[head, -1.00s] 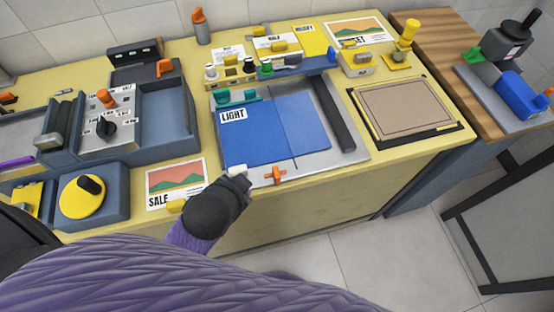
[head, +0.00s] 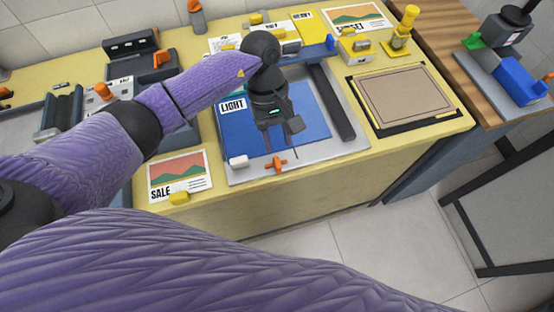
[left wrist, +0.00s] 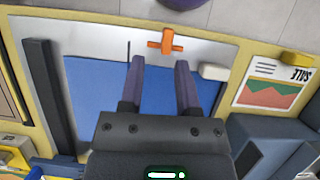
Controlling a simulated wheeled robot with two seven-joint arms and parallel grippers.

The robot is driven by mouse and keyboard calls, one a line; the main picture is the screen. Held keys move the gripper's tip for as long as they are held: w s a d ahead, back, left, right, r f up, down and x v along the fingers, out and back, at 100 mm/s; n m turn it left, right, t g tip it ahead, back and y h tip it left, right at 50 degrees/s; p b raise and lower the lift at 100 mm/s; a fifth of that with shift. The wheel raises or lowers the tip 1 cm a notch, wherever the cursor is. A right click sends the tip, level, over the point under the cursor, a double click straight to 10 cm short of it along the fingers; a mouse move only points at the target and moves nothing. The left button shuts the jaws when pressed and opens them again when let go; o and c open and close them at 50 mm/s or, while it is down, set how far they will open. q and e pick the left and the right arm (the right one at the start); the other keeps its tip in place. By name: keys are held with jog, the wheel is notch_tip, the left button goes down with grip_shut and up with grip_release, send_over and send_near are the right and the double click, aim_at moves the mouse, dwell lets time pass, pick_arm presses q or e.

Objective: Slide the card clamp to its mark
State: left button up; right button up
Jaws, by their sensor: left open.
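An orange cross-shaped piece (head: 276,165), which looks like the card clamp, sits on the front strip of a grey plate (head: 330,155). It also shows in the left wrist view (left wrist: 166,42). A thin dark line (left wrist: 128,50) on the strip, possibly its mark, lies left of it there. A blue card (head: 235,145) labelled LIGHT lies behind the strip. My left gripper (head: 281,143) is over the card, pointing down and partly hiding it. In the left wrist view its open fingers (left wrist: 160,65) are empty, short of the orange piece. My right gripper is not in view.
A white block (head: 238,162) stands left of the orange piece. A dark bar (head: 332,105) runs along the plate's right side. A SALE picture card (head: 178,172) lies to the left and a black-framed board (head: 405,97) to the right. The floor in front is clear.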

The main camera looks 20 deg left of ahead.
aim_at(277, 160)
pick_arm(q)
jog(key=shift+a+f, duration=0.1)
jog(key=shift+a, duration=0.35)
jog(key=shift+b+x, duration=0.85)
jog(key=shift+x, duration=2.55)
jog(key=shift+s, duration=0.1)
grip_shut()
